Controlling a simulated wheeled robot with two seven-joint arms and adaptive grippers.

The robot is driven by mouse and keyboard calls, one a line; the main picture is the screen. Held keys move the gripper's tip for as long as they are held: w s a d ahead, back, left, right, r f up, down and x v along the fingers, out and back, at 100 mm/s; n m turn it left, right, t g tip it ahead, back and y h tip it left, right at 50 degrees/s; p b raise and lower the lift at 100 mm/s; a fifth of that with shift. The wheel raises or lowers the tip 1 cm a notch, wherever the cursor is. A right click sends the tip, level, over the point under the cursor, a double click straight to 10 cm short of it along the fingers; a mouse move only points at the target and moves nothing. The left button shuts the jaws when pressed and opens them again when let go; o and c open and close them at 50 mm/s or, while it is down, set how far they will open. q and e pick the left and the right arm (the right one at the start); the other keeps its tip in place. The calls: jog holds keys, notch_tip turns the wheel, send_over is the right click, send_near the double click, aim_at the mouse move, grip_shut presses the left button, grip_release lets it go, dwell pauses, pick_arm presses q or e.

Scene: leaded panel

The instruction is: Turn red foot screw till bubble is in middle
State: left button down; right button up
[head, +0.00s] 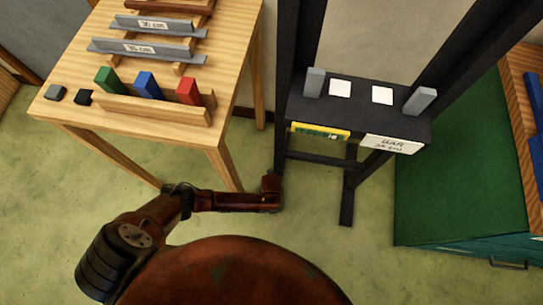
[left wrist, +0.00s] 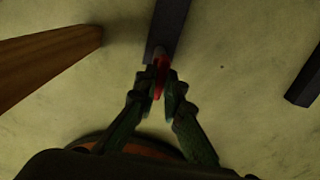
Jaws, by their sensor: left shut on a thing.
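The red foot screw (left wrist: 160,76) is at the near end of a dark stand foot (left wrist: 168,28) in the left wrist view. My left gripper (left wrist: 159,88) is shut on it, with a green-dark finger on each side. In the head view my left arm reaches low to the black stand (head: 300,110); the fingers and the red screw cannot be made out there. A yellow and green level (head: 320,131) sits at the front of the stand's shelf. Its bubble is too small to tell. My right gripper is not in view.
A wooden table (head: 225,60) with red, blue and green blocks stands left of the black stand. A green cabinet (head: 465,170) stands on the right. A wooden leg (left wrist: 45,62) and another dark foot (left wrist: 306,80) flank the gripper. Open floor lies between.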

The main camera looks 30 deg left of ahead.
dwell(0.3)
pick_arm(q)
jog(key=shift+n, duration=0.4)
jog(key=shift+r+p, duration=0.1)
jog(key=shift+p, duration=0.3)
jog(key=n+p, duration=0.2)
jog(key=n, duration=0.2)
jog(key=shift+n, duration=0.3)
jog(key=n+p, duration=0.2)
jog(key=n, duration=0.4)
jog(key=shift+d, duration=0.1)
jog(key=n+p, duration=0.1)
jog(key=n, duration=0.7)
jog(key=shift+p, duration=0.4)
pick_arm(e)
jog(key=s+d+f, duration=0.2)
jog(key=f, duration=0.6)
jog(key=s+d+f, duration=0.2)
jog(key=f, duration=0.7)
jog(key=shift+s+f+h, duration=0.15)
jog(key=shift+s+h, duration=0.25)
pick_arm(q)
jog(key=shift+n, duration=0.3)
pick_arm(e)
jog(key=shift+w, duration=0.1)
